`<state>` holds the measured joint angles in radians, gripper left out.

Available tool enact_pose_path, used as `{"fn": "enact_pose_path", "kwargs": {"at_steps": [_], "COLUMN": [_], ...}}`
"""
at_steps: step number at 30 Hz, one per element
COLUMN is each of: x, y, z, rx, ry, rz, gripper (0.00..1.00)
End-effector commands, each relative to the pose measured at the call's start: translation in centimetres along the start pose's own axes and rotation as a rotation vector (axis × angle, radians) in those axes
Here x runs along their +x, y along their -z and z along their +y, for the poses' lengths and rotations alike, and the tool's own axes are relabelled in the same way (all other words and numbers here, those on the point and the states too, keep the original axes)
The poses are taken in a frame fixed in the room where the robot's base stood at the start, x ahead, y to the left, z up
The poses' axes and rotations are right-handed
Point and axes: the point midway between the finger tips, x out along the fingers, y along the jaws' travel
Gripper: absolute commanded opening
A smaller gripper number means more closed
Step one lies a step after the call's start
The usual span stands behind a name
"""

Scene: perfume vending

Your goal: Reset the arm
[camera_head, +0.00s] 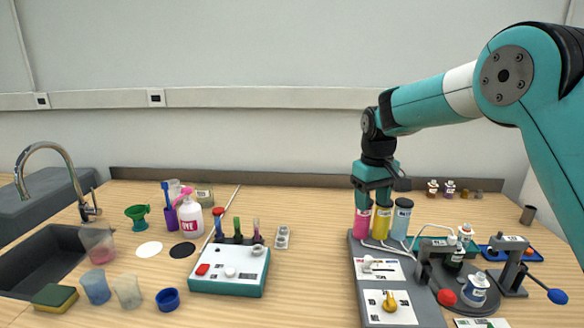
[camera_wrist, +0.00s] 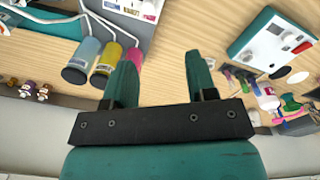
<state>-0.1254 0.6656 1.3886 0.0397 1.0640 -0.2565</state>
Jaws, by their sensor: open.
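My gripper (camera_head: 378,200) hangs at the end of my teal arm over the back right of the table, just above and behind the pink, yellow and blue bottles. In the wrist view my gripper (camera_wrist: 163,78) shows two teal fingers spread apart with nothing between them but bare wood behind. The pink bottle (camera_head: 363,219), yellow bottle (camera_head: 381,220) and blue bottle (camera_head: 401,221) stand on the grey dispensing station (camera_head: 405,318). They also show left of the fingers in the wrist view. Part of the gripper's tips is hidden behind the bottles in the head view.
A white and teal button box (camera_head: 230,272) stands mid-table with tubes behind it. A pink-topped dye bottle (camera_head: 190,217) and cups stand left, near the sink (camera_head: 45,262). Capping devices (camera_head: 512,262) stand right. Wood between the button box and the station is clear.

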Motion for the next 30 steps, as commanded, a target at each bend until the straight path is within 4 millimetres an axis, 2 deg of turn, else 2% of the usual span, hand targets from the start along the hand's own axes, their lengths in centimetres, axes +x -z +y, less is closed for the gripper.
{"fn": "enact_pose_path", "kwargs": {"at_steps": [1, 3, 5, 9, 15, 18, 22, 30], "x": [-1.6, -3.5, -4.9, -7.0, -7.4, -7.0, -6.6, -6.5], "y": [-1.5, -4.2, -7.0, -14.5, -25.2, -28.8, -31.2, -31.6], "z": [-1.4, -3.7, -5.9, -11.1, -17.1, -18.9, -20.1, -20.3], "rx": [-0.023, -0.06, -0.093, -0.163, -0.234, -0.251, -0.263, -0.263], "ry": [0.012, 0.039, 0.067, 0.148, 0.27, 0.314, 0.345, 0.351], "rz": [0.016, 0.038, 0.059, 0.102, 0.143, 0.151, 0.156, 0.155], "gripper": [0.52, 0.52, 0.52, 0.52, 0.52, 0.52, 0.52, 0.52]}}
